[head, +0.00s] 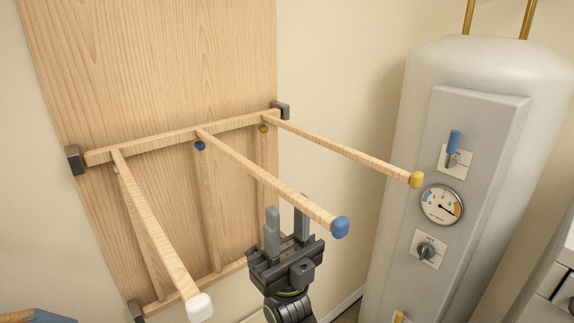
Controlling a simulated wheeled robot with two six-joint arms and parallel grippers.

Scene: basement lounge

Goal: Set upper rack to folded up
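The upper rack (180,134) is a wooden rail on a tall wooden board, held by dark brackets. Three wooden bars stick out from it toward me, tipped white (200,307), blue (340,227) and yellow (416,180). The rack is folded out, away from the board. My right gripper (287,215) comes up from below, near the outer half of the blue-tipped bar. Its fingers are apart with nothing seen between them. The bar crosses in front of one fingertip; I cannot tell if they touch. My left gripper is not in view.
A lower rack (211,215) lies folded up against the board, its bar ends just below the upper rail. A white tank (395,215) with a gauge (441,205) and switches stands at right. A blue-and-wood object (35,315) shows at lower left.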

